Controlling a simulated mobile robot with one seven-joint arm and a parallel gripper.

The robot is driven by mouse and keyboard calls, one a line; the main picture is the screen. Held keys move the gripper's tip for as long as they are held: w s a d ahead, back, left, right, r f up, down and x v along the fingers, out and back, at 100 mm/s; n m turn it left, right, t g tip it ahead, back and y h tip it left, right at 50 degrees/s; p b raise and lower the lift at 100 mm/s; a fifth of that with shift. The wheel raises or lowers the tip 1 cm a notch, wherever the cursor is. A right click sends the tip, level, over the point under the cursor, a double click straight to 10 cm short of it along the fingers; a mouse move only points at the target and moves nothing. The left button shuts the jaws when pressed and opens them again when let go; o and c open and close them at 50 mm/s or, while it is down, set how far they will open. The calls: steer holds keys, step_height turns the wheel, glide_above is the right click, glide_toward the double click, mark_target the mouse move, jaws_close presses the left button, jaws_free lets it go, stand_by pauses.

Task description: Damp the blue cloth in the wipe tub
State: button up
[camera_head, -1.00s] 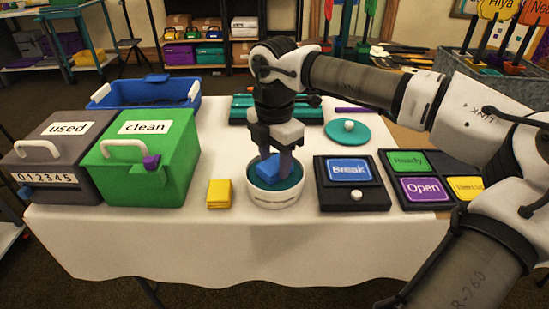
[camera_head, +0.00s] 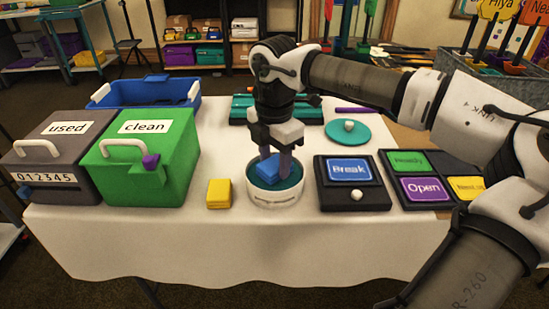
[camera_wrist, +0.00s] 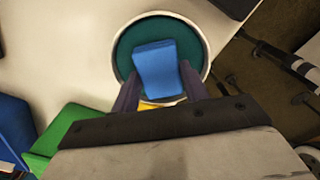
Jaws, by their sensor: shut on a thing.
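The blue cloth (camera_head: 269,172) is a small folded block. My gripper (camera_head: 274,168) points down over the wipe tub and is shut on it. The wipe tub (camera_head: 272,199) is a round white tub with a teal inside, near the front middle of the table. The cloth is within the tub's rim, at its teal inside. In the wrist view, the cloth (camera_wrist: 155,70) shows between the two fingers, with the tub's white rim (camera_wrist: 117,42) around it. I cannot tell how firmly the cloth touches the tub's inside.
A yellow block (camera_head: 219,193) sits left of the tub. A dark panel marked Break (camera_head: 352,196) stands close on the right. A teal lid with a white knob (camera_head: 362,138) lies behind. Green "clean" (camera_head: 150,180) and grey "used" (camera_head: 60,160) boxes and a blue tray (camera_head: 125,99) are left.

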mark_target(275, 163)
steer(key=shift+s+f, duration=0.1)
steer(key=shift+f, duration=0.05)
steer(key=shift+r+p, duration=2.2)
steer(key=shift+r, duration=1.4)
